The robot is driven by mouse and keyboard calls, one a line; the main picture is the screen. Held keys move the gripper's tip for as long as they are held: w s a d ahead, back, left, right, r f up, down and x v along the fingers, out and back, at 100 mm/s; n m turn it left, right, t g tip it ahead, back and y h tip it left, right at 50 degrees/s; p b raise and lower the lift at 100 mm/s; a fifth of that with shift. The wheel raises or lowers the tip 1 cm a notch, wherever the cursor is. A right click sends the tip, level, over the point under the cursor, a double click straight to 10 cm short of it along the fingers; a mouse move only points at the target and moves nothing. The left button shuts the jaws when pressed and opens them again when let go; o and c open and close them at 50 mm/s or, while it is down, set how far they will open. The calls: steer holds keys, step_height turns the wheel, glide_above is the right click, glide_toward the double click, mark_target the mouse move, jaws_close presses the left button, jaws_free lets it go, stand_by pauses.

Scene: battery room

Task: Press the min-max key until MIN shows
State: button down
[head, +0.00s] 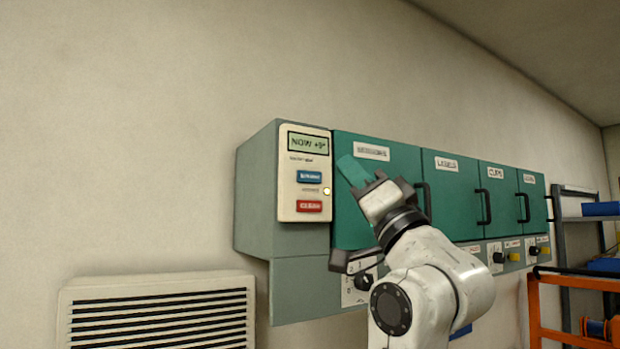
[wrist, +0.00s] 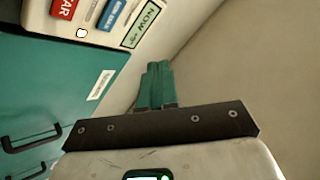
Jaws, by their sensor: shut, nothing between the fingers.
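A cream panel (head: 288,208) is on the left end of the wall cabinet. Its display (head: 308,143) reads NOW and a number that looks like +9°. Below it are a blue key (head: 309,176) and a red key (head: 310,206); their small lettering is blurred. In the wrist view the display (wrist: 149,21), blue key (wrist: 111,15) and red key (wrist: 66,8) show at upper left, rotated. My gripper (head: 352,171) has teal fingers, shut and empty, to the right of the panel in front of a teal door. The fingertips (wrist: 158,68) are apart from both keys.
Teal doors (head: 455,190) with labels and dark handles run to the right. Knobs (head: 498,257) sit below them. A small lit lamp (head: 326,191) is on the panel's right edge. A louvred vent (head: 160,312) is at lower left; an orange frame (head: 560,300) stands at right.

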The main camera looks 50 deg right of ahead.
mark_target(322, 180)
steer(key=shift+w+d, duration=0.35)
steer(key=shift+w, duration=0.9)
steer(key=shift+w+d, duration=0.35)
steer(key=shift+w, duration=0.85)
steer(key=shift+w+d, duration=0.35)
steer(key=shift+w, duration=0.9)
steer(key=shift+w, duration=0.2)
steer(key=shift+w+d, duration=0.15)
steer(key=shift+w, duration=0.05)
steer(key=shift+w+d, duration=0.1)
steer(key=shift+w, duration=0.25)
steer(key=shift+s, duration=0.15)
steer(key=shift+s+a, duration=0.25)
steer(key=shift+s, duration=0.35)
steer(key=shift+s+a, duration=0.25)
steer(key=shift+s, duration=0.55)
steer(key=shift+s+a, duration=0.2)
steer(key=shift+s, duration=0.6)
steer(key=shift+s+a, duration=0.25)
steer(key=shift+s, duration=0.55)
